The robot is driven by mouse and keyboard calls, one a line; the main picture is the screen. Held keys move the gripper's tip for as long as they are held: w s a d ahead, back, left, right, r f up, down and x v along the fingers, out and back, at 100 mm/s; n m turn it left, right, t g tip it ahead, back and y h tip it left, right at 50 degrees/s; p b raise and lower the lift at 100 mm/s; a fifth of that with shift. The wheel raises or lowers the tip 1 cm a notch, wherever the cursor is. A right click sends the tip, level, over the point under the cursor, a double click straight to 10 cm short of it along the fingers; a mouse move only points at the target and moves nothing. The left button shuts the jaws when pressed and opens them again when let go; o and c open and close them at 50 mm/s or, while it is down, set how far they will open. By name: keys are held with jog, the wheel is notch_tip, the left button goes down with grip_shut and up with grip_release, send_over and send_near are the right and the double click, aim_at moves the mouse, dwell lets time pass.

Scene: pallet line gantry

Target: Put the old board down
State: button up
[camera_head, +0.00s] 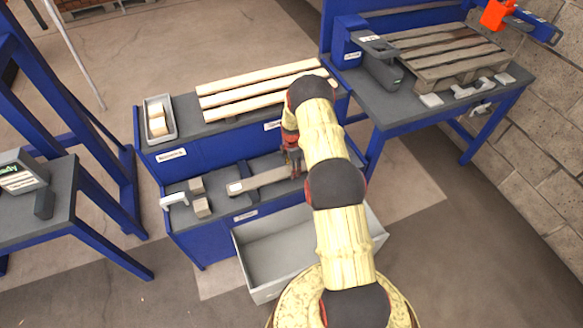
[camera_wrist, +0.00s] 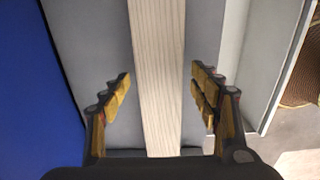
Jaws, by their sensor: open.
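The old board (camera_head: 262,180) is a grey-brown plank lying on the lower grey shelf of the blue bench. In the wrist view the board (camera_wrist: 158,70) runs lengthwise between the fingers of my gripper (camera_wrist: 160,95). The fingers are open, with a gap on each side of the board. In the head view my gripper (camera_head: 292,165) is over the board's right part, and my arm hides that end.
Several pale new boards (camera_head: 260,90) lie on the upper shelf beside a small bin (camera_head: 160,118). A grey crate (camera_head: 245,270) stands on the floor in front. A pallet (camera_head: 450,55) lies on the right bench (camera_head: 400,110). Small blocks (camera_head: 200,205) sit left of the old board.

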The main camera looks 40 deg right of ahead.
jog(key=a+r+m+t+p, duration=0.15)
jog(key=a+r, duration=0.25)
jog(key=r, duration=1.1)
jog(key=a+r+m+p, duration=0.2)
jog(key=a+r, duration=0.1)
jog(key=r, duration=1.3)
jog(key=s+a+r+m, duration=0.1)
jog(key=s+a+r, duration=0.15)
jog(key=r, duration=0.25)
jog(key=s+a+r+m+t, duration=0.1)
jog(key=s+a+r, duration=0.1)
jog(key=a+r, duration=0.3)
jog(key=s+a+r+m, duration=0.2)
jog(key=r, duration=0.4)
jog(key=s+a+r+m+t, duration=0.2)
jog(key=s+a+r+m, duration=0.1)
jog(key=s+a+r, duration=0.75)
jog(key=s+a+m, duration=0.1)
jog(key=s+m, duration=0.1)
jog(key=s, duration=0.6)
jog(key=s+a+m+t, duration=0.1)
jog(key=s+a+m, duration=0.1)
jog(key=s, duration=0.6)
jog(key=shift+s+a+m, duration=0.2)
jog(key=shift+s+m, duration=0.05)
jog(key=shift+m, duration=0.1)
